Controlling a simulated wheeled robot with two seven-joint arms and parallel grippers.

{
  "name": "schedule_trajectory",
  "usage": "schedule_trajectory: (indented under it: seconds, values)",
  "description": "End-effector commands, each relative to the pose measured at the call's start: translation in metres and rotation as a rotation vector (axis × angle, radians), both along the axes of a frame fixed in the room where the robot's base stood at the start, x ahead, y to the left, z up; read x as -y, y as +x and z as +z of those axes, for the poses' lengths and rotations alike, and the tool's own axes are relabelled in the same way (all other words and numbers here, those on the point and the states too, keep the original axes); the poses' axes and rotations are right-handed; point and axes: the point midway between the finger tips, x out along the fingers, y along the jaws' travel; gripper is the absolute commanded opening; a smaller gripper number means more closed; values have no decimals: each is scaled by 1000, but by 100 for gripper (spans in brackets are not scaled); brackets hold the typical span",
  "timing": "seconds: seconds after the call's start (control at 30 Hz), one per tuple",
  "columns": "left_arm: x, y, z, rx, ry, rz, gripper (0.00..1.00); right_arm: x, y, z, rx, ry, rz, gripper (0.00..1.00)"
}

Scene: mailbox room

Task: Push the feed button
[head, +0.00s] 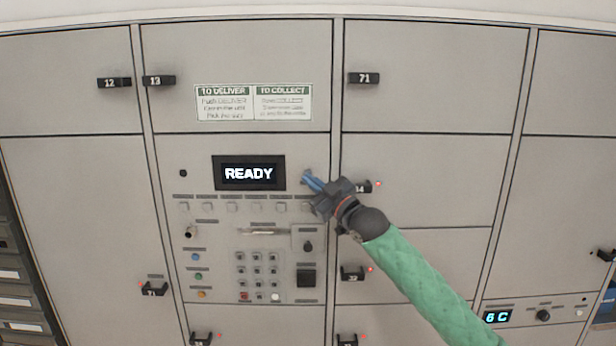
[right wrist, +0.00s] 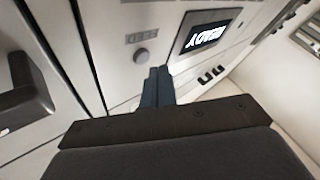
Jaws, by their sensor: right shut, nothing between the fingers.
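In the right wrist view the shut fingers (right wrist: 157,85) point at the panel close to the round button. I cannot tell whether they touch the panel. In the head view the gripper hides part of the panel there. My left gripper is not in view.
Below the display are a row of small square buttons (head: 231,207), a keypad (head: 258,268) and coloured buttons (head: 196,257). Locker doors with black numbered handles (head: 363,78) surround the panel. A handle (right wrist: 22,90) stands out at the left of the right wrist view.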

Motion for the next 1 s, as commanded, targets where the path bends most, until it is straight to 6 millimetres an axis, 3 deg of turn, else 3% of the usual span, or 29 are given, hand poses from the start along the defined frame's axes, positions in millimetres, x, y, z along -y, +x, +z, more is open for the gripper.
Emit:
schedule_trajectory:
  seconds: [0.57, 1.0]
  values:
    - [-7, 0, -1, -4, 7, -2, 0, 0, 3, 0, 0, 0, 0, 0]
    - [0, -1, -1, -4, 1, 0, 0, 0, 3, 0, 0, 0, 0, 0]
